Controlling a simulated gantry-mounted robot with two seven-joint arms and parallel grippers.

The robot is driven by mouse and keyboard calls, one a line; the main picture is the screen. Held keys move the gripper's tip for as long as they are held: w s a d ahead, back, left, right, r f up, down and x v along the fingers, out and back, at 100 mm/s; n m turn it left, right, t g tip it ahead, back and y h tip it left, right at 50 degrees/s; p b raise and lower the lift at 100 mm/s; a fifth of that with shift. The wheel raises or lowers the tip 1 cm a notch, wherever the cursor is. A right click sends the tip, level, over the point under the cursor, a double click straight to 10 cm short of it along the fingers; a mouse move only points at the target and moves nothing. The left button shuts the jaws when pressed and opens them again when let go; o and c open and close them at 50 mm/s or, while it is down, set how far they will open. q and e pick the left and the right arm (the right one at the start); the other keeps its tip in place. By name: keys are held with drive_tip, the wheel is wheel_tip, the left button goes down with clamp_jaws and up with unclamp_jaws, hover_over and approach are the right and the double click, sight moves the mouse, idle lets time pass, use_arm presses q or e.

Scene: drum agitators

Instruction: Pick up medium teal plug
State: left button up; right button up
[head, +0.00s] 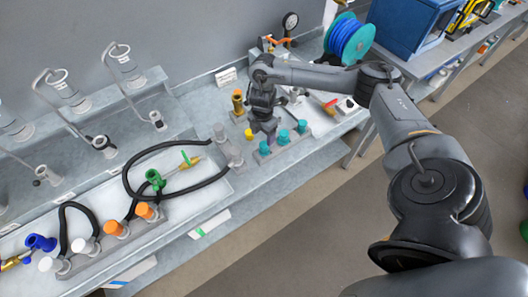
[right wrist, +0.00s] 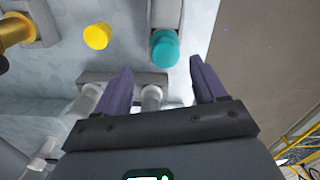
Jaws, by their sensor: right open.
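Teal plugs stand in a row on a grey block in the head view: a near-left one (head: 264,147), a middle one (head: 283,137) and a right one (head: 301,126). I cannot tell from their size which is the medium one. My right gripper (head: 266,131) points down just behind the near-left and middle plugs. In the right wrist view, the gripper (right wrist: 161,67) is open, with dark purple fingers apart. One teal plug (right wrist: 164,47) shows just beyond and between the fingertips, not gripped. The other teal plugs are not seen there. My left gripper is not in view.
A yellow cap (right wrist: 97,36) lies close to the left finger; it also shows in the head view (head: 248,134). A brass fitting (head: 238,101) stands behind. A tray (head: 226,190) with black hoses is at left, a blue hose reel (head: 349,40) at the back.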

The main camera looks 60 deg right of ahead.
sight(264, 144)
drive_tip(key=shift+s+f+b, duration=0.1)
drive_tip(key=shift+f+b, duration=0.35)
drive_tip(key=shift+f, duration=0.75)
drive_tip(key=f, duration=0.3)
drive_tip(key=shift+s+a+b, duration=0.2)
drive_tip(key=shift+s+b, duration=0.1)
drive_tip(key=shift+b, duration=0.1)
drive_tip(key=shift+f, duration=0.7)
drive_tip(key=c, duration=1.2)
